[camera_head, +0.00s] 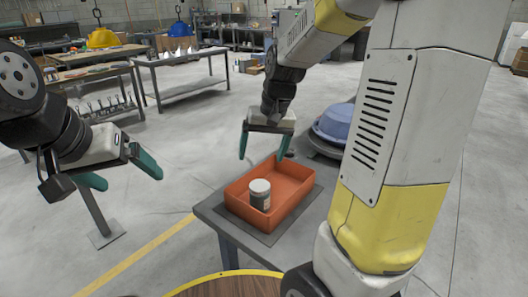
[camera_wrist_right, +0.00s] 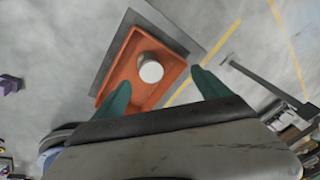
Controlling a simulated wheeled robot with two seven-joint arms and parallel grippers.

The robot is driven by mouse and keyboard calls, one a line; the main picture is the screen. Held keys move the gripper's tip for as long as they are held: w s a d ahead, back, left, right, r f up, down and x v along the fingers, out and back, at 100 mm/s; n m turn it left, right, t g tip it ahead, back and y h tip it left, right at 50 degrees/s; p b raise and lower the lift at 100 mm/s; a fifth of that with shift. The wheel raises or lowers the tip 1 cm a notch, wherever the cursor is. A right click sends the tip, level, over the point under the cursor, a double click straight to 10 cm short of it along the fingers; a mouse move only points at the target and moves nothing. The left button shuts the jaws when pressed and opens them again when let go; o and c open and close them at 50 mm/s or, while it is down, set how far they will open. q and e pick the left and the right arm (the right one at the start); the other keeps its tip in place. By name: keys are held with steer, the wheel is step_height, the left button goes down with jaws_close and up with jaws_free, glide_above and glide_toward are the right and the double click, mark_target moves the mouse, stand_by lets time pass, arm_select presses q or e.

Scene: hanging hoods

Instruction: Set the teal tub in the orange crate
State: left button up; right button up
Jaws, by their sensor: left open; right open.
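The tub (camera_head: 259,196), a small jar with a white lid and a dark grey-green body, stands upright inside the orange crate (camera_head: 298,180), towards its near left end. In the right wrist view the tub's round white lid (camera_wrist_right: 151,71) shows within the crate (camera_wrist_right: 123,68). My right gripper (camera_head: 264,147) is open and empty above the far end of the crate, apart from the tub; its fingers also show in the right wrist view (camera_wrist_right: 160,86). My left gripper (camera_head: 119,170) is open and empty in the air, well left of the crate.
The crate sits on a dark mat on a grey table (camera_head: 213,211). A blue hood-like object (camera_head: 335,122) rests on a dark base behind it. A round wooden tabletop (camera_head: 225,287) is at the front. Workbenches (camera_head: 180,65) stand at the back; open floor lies left.

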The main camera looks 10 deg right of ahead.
steer(key=s+r+t, duration=0.2)
steer(key=s+r, duration=0.2)
steer(key=s, duration=0.4)
steer(key=s+r+n+t, duration=0.1)
steer(key=s+r, duration=0.3)
steer(key=s, duration=0.4)
steer(key=shift+a+r+t, duration=0.25)
steer(key=shift+a+t, duration=0.05)
steer(key=shift+t, duration=0.2)
